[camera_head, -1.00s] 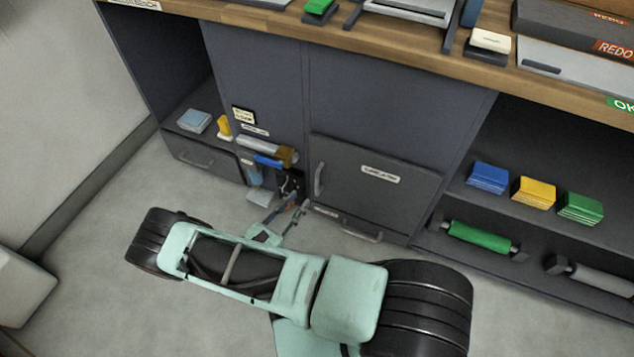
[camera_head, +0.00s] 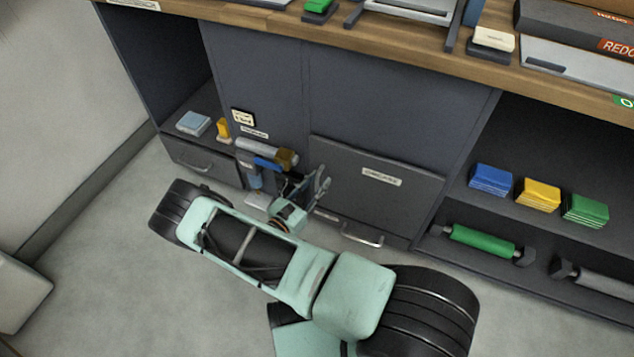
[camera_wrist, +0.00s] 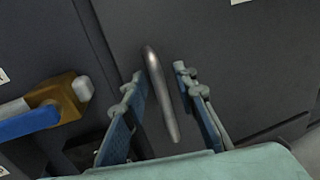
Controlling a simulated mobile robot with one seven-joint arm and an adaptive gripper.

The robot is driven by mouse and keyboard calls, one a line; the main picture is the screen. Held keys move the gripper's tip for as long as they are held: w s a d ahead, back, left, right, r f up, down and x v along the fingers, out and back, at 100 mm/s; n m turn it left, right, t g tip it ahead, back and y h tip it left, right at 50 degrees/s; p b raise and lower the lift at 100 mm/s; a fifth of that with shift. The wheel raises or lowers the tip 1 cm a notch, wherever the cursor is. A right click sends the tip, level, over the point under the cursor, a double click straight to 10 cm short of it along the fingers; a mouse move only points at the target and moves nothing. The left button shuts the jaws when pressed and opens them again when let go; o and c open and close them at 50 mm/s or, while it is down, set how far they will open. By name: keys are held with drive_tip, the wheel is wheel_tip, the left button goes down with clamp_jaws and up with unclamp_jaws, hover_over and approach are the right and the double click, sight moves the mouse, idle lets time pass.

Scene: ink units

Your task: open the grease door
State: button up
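The grease door (camera_head: 390,205) is a dark grey panel with a pale label, low in the cabinet in the head view. It looks shut. Its upright metal handle (camera_wrist: 160,92) shows in the wrist view on the dark door front (camera_wrist: 225,75). My gripper (camera_head: 321,180) is at the door's left edge, where it hides most of the handle in the head view. In the wrist view my gripper (camera_wrist: 157,80) is open, with one blue-grey finger on each side of the handle. Gaps show on both sides, and neither finger visibly touches it.
A blue and yellow-brown fitting with a silver cylinder (camera_head: 258,150) sits just left of the door; its blue part (camera_wrist: 30,123) is near my left finger. A drawer handle (camera_head: 362,238) is below. An open shelf (camera_head: 460,195) with coloured blocks is to the right.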

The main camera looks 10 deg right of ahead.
clamp_jaws()
drive_tip(key=shift+s, duration=0.15)
